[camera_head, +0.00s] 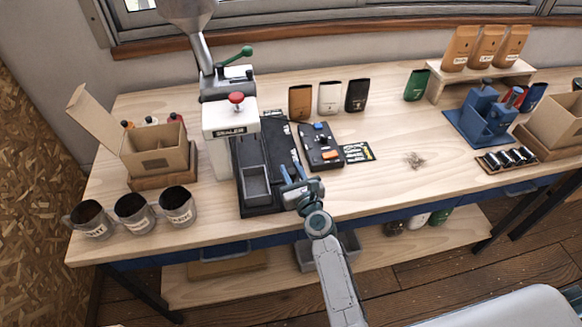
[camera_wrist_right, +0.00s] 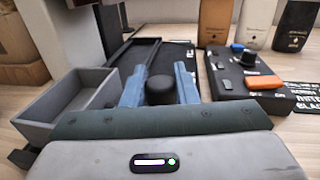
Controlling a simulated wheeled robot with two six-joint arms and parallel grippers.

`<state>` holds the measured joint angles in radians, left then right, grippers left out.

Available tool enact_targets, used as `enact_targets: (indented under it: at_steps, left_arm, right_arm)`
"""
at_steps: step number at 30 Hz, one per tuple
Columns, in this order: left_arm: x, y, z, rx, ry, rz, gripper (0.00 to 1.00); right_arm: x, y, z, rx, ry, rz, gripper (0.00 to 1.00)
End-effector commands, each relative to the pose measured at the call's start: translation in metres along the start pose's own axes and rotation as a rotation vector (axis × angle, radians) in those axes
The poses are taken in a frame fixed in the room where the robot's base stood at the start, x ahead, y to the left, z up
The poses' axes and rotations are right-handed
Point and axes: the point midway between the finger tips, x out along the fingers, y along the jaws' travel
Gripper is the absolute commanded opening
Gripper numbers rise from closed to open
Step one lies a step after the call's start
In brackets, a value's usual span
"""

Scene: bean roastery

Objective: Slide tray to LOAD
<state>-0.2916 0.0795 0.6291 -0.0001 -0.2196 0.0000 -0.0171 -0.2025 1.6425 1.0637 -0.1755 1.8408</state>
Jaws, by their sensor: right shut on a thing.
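The grey open-topped tray (camera_head: 256,203) sits empty on the black base of the white sealer (camera_head: 217,137), towards the table's front edge. It also shows at the left of the right wrist view (camera_wrist_right: 83,84). A black round knob (camera_wrist_right: 160,90) stands just right of the tray. My right gripper (camera_head: 293,172) is shut on this knob, with its blue fingers (camera_wrist_right: 160,84) on either side. Whether the knob joins the tray is hidden. I cannot read a LOAD mark. My left gripper is not in view.
A black control box (camera_head: 320,147) with an orange button stands close right of the gripper. Three metal cups (camera_head: 134,212) and an open carton (camera_head: 152,158) stand left. Three pouches (camera_head: 330,97) stand behind.

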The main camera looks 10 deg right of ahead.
Motion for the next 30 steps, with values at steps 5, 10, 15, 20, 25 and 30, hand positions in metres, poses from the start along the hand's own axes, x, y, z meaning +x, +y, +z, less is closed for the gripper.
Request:
enact_targets:
  at_steps: [5,10,15,20,25,30]
  left_arm:
    - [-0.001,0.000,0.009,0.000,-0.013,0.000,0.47]
    - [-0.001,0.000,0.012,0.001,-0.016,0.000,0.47]
    - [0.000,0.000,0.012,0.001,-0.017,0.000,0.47]
    - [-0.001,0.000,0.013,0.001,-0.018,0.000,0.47]
    - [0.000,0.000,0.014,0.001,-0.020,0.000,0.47]
    - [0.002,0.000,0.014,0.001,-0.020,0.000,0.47]
  right_arm:
    - [-0.003,0.000,0.000,0.000,0.000,0.000,0.00]
    - [-0.003,0.001,-0.001,0.000,0.001,0.001,0.00]
    - [-0.003,0.001,-0.001,0.000,0.002,0.001,0.47]
    - [-0.002,0.000,-0.001,0.000,0.001,0.001,0.47]
    - [-0.005,0.000,-0.001,0.000,0.001,0.001,0.47]
    - [-0.027,0.001,-0.002,0.001,0.003,0.001,0.47]
